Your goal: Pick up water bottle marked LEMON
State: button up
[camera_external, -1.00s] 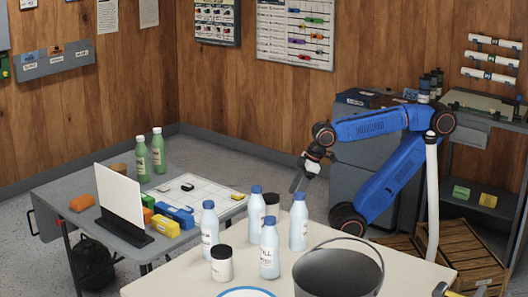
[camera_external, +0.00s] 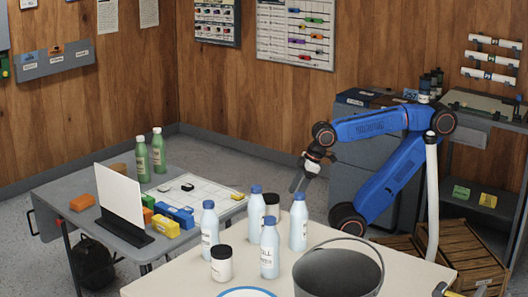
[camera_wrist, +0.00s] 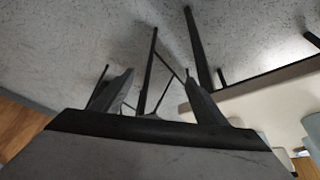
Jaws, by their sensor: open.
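Several pale bottles with blue caps stand upright on the near cream table: one at left (camera_external: 210,230), one behind (camera_external: 256,215), one at right (camera_external: 299,225) and one in front (camera_external: 269,250). Two green bottles with white caps, one at left (camera_external: 142,160) and one at right (camera_external: 158,153), stand on the far grey table. The labels are too small or turned away, so I cannot tell which is LEMON. My gripper (camera_external: 297,184) is open and empty, in the air behind the near table. Its two fingers show apart in the wrist view (camera_wrist: 158,88).
The near table (camera_external: 170,278) also holds a dark bucket (camera_external: 338,275), a white jar with a black lid (camera_external: 221,266) and a similar jar (camera_external: 271,205) among the bottles. The grey table (camera_external: 62,188) holds a white panel (camera_external: 120,195) and coloured blocks. Wooden crates (camera_external: 465,262) stand at right.

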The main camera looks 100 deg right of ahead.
jog(key=w+a+r+m+g, duration=0.1)
jog(key=w+a+r+m, duration=0.15)
jog(key=w+r, duration=0.4)
jog(key=w+a+r+m, duration=0.2)
jog(key=w+a+r, duration=0.2)
jog(key=w+r, duration=0.3)
notch_tip(320, 180, up, 16)
jog(key=f+m+g, duration=0.1)
jog(key=m+g, duration=0.3)
jog(key=m, duration=1)
send_over(211, 203)
notch_tip(211, 203, down, 11)
jog(key=shift+a+r, duration=0.1)
jog(key=shift+a, duration=0.05)
jog(key=f, duration=0.3)
jog(key=w+d+f, duration=0.1)
jog(key=shift+f, duration=0.95)
